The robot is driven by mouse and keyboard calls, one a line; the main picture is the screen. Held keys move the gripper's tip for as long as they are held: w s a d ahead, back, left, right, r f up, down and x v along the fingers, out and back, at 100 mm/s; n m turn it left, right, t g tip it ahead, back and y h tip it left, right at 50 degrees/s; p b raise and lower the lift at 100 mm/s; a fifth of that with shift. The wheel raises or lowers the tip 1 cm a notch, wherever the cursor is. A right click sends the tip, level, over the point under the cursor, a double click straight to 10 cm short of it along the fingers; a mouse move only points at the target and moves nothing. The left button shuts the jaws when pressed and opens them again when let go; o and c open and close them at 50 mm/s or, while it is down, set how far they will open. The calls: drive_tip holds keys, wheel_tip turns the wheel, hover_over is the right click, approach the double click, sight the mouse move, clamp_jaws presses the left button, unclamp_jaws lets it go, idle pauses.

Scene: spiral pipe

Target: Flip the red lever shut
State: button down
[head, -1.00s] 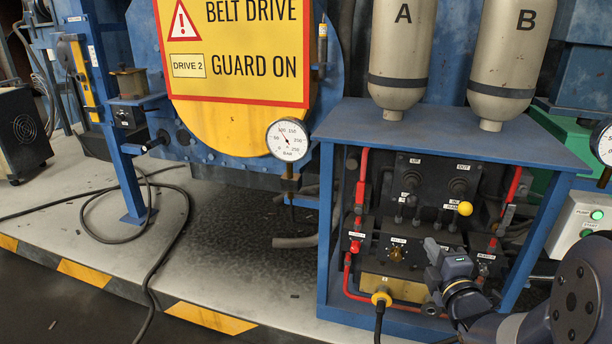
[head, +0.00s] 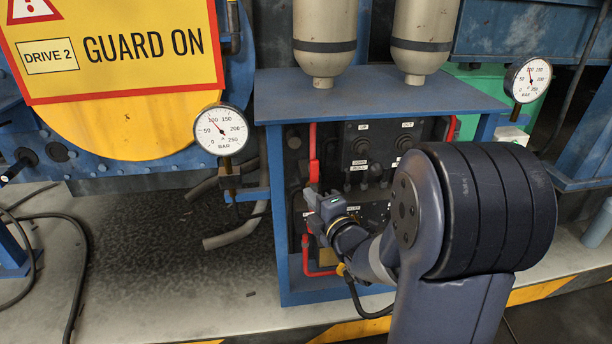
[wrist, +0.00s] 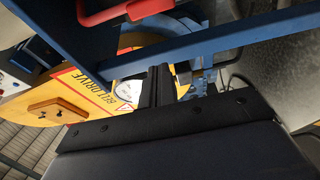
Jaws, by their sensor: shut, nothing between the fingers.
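A red pipe (head: 313,135) runs down the left inside of the blue cabinet (head: 285,205) in the head view. A thicker red piece (head: 314,171) on it looks like the red lever; its exact position is hard to tell. My gripper (head: 311,197) is just below and close to that piece, in front of the panel's left side. I cannot tell whether they touch. In the wrist view my gripper's fingers (wrist: 157,84) are together and empty. A bent red part (wrist: 112,12) shows at the top of that view, apart from the fingers.
My arm hides the right part of the control panel (head: 377,140). The cabinet's blue frame post (wrist: 190,50) crosses close to the fingers in the wrist view. A pressure gauge (head: 221,130) stands left of the cabinet. A black cable hangs at the cabinet's front.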

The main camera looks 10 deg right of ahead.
sight(314, 178)
drive_tip(key=shift+w, duration=0.15)
drive_tip(key=x, duration=1)
drive_tip(key=shift+s+d+b, duration=0.15)
drive_tip(key=shift+d+b, duration=0.05)
drive_tip(key=shift+d, duration=0.8)
drive_tip(key=shift+s+d+b, duration=0.15)
drive_tip(key=shift+d+b, duration=0.05)
drive_tip(key=shift+d, duration=0.8)
drive_tip(key=shift+d, duration=0.1)
